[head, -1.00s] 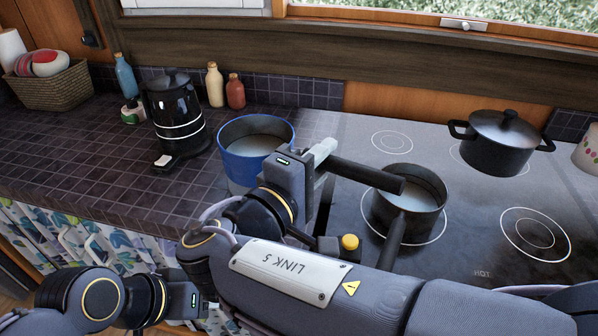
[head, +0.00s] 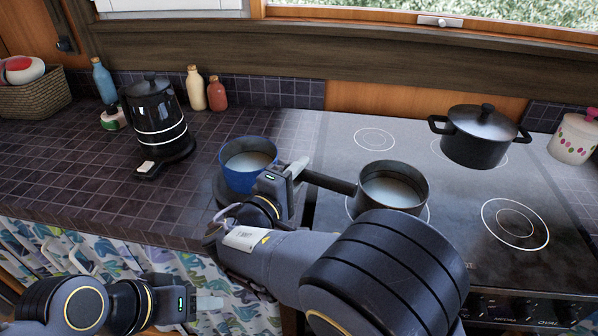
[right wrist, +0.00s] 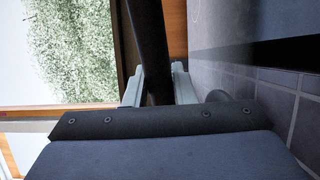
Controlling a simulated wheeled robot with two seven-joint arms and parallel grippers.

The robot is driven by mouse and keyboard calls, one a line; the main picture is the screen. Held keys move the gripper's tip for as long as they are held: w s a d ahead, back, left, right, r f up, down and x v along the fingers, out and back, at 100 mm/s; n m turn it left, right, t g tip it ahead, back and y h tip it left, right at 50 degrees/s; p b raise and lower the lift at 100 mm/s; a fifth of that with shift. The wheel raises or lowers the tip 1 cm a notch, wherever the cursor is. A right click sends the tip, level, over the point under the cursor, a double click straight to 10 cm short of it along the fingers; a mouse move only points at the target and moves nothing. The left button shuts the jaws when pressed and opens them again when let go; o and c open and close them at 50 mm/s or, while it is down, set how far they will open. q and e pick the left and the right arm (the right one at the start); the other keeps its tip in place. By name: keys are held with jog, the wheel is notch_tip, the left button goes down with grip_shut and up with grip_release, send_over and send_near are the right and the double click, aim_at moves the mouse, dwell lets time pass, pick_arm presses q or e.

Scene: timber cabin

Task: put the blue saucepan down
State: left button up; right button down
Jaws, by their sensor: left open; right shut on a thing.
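The blue saucepan (head: 230,178) is upright over the tiled counter at the hob's left edge, pale inside. A dark round patch shows under its left side; I cannot tell whether it is a mat or shadow, or whether the pan touches down. My right gripper (head: 297,168) is shut on the saucepan's dark handle (head: 332,183), which points right towards a black saucepan. In the right wrist view the handle (right wrist: 149,45) runs between the fingers of my right gripper (right wrist: 160,88). My left gripper (head: 212,303) is open and empty, low in front of the counter.
The black saucepan (head: 408,180) stands on the hob (head: 455,215), its lower part hidden by my arm. A lidded black pot (head: 475,145) stands behind it. A black kettle (head: 155,115) is left of the blue saucepan. Bare tiled counter (head: 80,175) lies further left.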

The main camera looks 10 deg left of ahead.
jog(key=shift+f, duration=0.2)
jog(key=c, duration=1.7)
grip_release()
jog(key=shift+f+b, duration=0.1)
jog(key=shift+b, duration=0.25)
jog(key=o, duration=0.5)
